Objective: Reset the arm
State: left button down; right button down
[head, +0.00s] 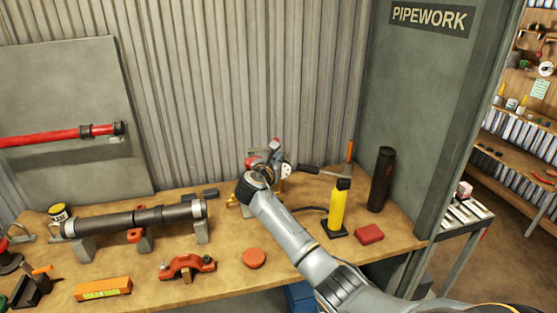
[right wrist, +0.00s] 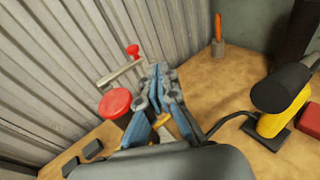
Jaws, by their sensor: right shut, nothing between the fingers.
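My right arm (head: 285,230) reaches in from the lower right over the workbench. Its gripper (head: 276,165) is above the back of the bench, near the corrugated wall, and is mostly hidden by the wrist in the head view. In the right wrist view the blue-grey fingers of my right gripper (right wrist: 163,88) are together with nothing held. A device with a red round cap (right wrist: 115,103) and a smaller red knob (right wrist: 133,50) stands beside and behind the fingers; I cannot tell whether they touch it. My left gripper is not in view.
A yellow tool (head: 337,208), a red block (head: 369,234) and a dark cylinder (head: 381,180) stand right of my arm. A green-grey post (head: 418,110) bounds the right.

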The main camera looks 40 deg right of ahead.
jog(key=s+a+f+m+g+y, duration=0.1)
jog(key=s+a+f+m+y, duration=0.4)
jog(key=s+a+f, duration=0.45)
jog(key=s+a+f+m+g+y, duration=0.2)
jog(key=s+a+f+m, duration=0.45)
jog(key=s+f, duration=0.5)
jog(key=s+a+m+g+y, duration=0.25)
jog(key=s+a+m, duration=0.35)
jog(key=s, duration=0.6)
jog(key=s+a+m+g+y, duration=0.1)
jog(key=s+a+m+y, duration=0.4)
jog(key=s, duration=0.7)
notch_tip(320, 180, down, 32)
jog(key=s+h+b, duration=0.2)
jog(key=b, duration=0.2)
jog(key=s+d+f+g+b, duration=0.2)
jog(key=s+d+f, duration=0.1)
jog(key=s+f, duration=1.2)
jog(key=shift+s+f, duration=0.35)
jog(key=shift+f, duration=0.45)
jog(key=shift+m, duration=0.25)
jog(key=shift+s, duration=0.15)
